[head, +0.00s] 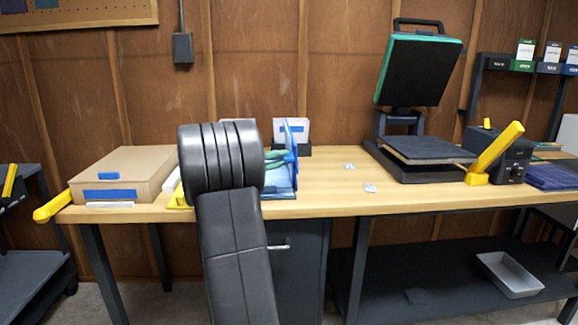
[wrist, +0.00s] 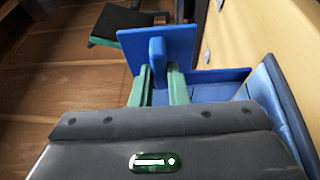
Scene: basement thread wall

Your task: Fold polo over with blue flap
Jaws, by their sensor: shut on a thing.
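My gripper (head: 276,158) is at the folding board on the bench, with its green fingers beside the upright blue flap (head: 291,150). In the wrist view the fingers (wrist: 158,70) are shut on the flap's raised blue tab, and the flap (wrist: 182,45) stands behind it. The blue board (head: 279,190) lies below, largely hidden by my arm; part of it shows in the wrist view (wrist: 219,76).
A cardboard box (head: 135,172) stands left on the bench (head: 330,200). A heat press (head: 415,95) stands open at the right, near a yellow handle (head: 495,150) and dark blue cloth (head: 553,177). Small pale pieces (head: 369,188) lie between the board and the press.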

